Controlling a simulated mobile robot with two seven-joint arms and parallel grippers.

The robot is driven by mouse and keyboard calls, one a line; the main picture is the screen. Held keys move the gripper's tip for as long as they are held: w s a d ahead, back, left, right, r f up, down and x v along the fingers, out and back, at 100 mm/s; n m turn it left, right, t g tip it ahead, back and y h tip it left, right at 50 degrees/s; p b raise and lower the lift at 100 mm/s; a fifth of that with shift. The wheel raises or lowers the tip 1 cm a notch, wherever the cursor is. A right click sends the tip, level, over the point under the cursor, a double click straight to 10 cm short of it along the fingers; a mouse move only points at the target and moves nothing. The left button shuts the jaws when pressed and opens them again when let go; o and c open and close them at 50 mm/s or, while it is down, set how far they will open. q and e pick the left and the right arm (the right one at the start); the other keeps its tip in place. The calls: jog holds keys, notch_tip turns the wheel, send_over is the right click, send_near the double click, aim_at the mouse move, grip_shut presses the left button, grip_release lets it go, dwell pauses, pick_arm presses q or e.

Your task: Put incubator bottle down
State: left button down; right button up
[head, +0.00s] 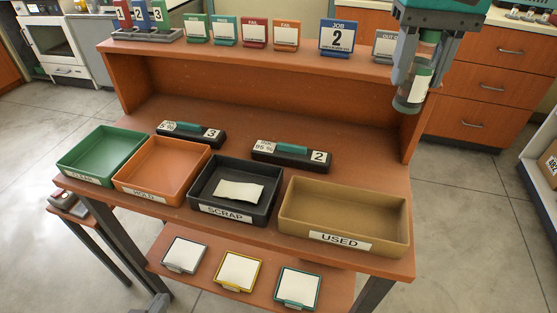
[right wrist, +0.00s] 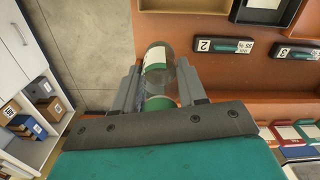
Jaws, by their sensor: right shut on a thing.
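The incubator bottle (head: 411,98) is a clear cylinder with a white label and green bands. It is held high at the right end of the bench. My right gripper (head: 418,68) points down with its two grey fingers shut on the bottle. In the right wrist view the bottle (right wrist: 157,62) sits between the fingers of the right gripper (right wrist: 158,88), with floor and the bench edge beyond it.
Two labelled black blocks (head: 300,161) lie behind. The upper shelf holds several signs, including JOB 2 (head: 337,38).

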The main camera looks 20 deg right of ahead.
jog(key=shift+s+f, duration=0.1)
jog(key=shift+f, duration=0.05)
notch_tip(320, 180, down, 19)
jog(key=b, duration=0.4)
jog(key=shift+f, duration=0.4)
jog(key=shift+r, duration=0.1)
jog(key=shift+f+b, duration=0.25)
jog(key=shift+b, duration=0.1)
jog(key=o, duration=1.1)
jog(key=shift+r, duration=0.1)
jog(key=shift+c, duration=0.2)
